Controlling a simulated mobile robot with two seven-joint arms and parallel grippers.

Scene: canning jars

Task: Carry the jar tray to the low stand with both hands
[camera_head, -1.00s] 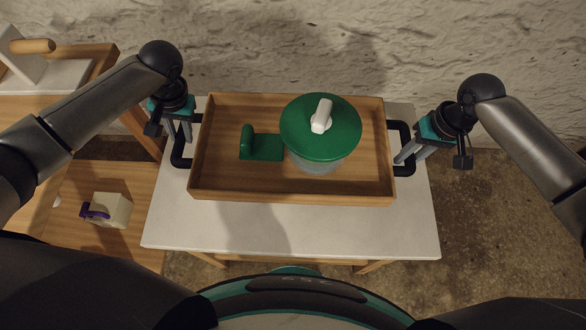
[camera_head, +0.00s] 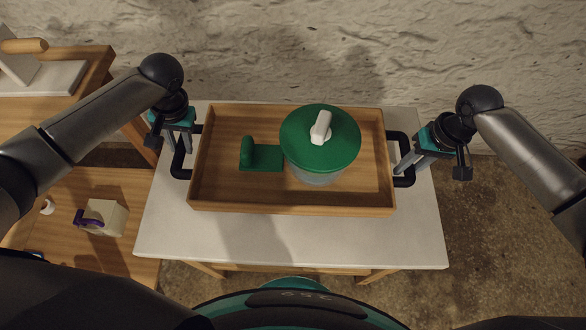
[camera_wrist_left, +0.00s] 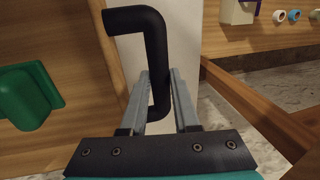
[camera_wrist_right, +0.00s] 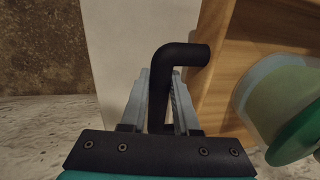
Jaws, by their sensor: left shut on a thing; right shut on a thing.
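The wooden jar tray (camera_head: 290,208) is level above a white-topped wooden table (camera_head: 290,245); I cannot tell whether it touches the top. It holds a jar (camera_head: 315,177) with a wide green lid (camera_head: 300,150) and white knob, and a green piece (camera_head: 262,163) with an upright end. My left gripper (camera_head: 182,145) is shut on the tray's left black handle (camera_wrist_left: 135,20). My right gripper (camera_head: 404,163) is shut on the right black handle (camera_wrist_right: 185,53). The fingers straddle the bars in both wrist views. The lid hides most of the jar.
A wooden shelf unit (camera_head: 95,180) stands close on the left, with a cream block with a purple handle (camera_head: 104,217) on its lower board. A rough stone wall (camera_head: 300,50) runs behind the table. Bare floor (camera_head: 490,230) lies to the right.

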